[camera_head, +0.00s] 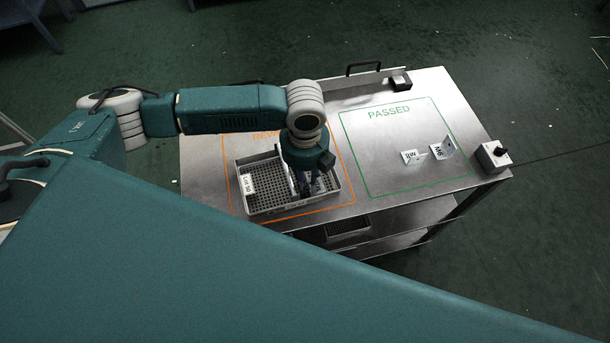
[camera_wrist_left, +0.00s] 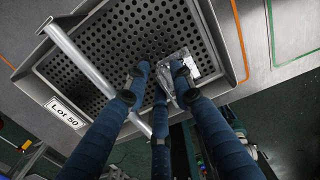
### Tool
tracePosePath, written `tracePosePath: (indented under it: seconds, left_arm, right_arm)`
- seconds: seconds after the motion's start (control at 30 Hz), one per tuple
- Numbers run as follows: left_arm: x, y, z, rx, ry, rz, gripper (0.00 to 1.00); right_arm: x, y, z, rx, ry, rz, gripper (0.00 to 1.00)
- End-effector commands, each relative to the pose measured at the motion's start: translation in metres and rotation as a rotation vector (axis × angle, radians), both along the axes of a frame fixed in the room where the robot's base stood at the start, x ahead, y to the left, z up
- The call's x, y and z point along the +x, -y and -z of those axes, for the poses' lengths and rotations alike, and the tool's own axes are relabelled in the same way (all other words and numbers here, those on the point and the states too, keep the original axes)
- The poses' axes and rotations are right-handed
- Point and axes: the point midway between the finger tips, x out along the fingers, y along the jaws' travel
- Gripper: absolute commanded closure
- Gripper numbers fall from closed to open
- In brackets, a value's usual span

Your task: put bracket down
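My left gripper (camera_head: 309,187) points down over the right part of a grey perforated tray (camera_head: 290,205) marked "Lot 50". In the left wrist view its dark fingers (camera_wrist_left: 159,78) reach to the tray's floor area. A shiny metal bracket (camera_wrist_left: 190,64) shows at the fingertips, partly hidden by the right finger. The fingertips are somewhat apart, and I cannot tell whether they clamp the bracket or whether it rests on the tray floor. My right gripper is not in view.
The tray stands inside an orange outline on a metal table. A grey bar (camera_wrist_left: 85,63) crosses over the tray. A switch box (camera_head: 492,156) sits at the table's right edge.

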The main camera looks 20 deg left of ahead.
Motion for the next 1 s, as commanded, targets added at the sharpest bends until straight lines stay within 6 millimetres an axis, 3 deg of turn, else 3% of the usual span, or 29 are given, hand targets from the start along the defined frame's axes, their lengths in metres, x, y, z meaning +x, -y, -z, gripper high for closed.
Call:
tracePosePath:
  seconds: [0.37,0.8,1.0]
  left_arm:
    - [0.001,0.0,-0.008,0.0,0.003,-0.001,0.74]
    - [0.001,0.0,-0.094,-0.001,0.004,0.0,0.74]
    - [0.0,0.0,-0.118,0.0,0.001,-0.001,0.74]
  right_arm:
    - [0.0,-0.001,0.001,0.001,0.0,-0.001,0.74]
    - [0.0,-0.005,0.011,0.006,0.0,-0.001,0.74]
    - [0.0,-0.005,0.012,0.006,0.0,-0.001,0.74]
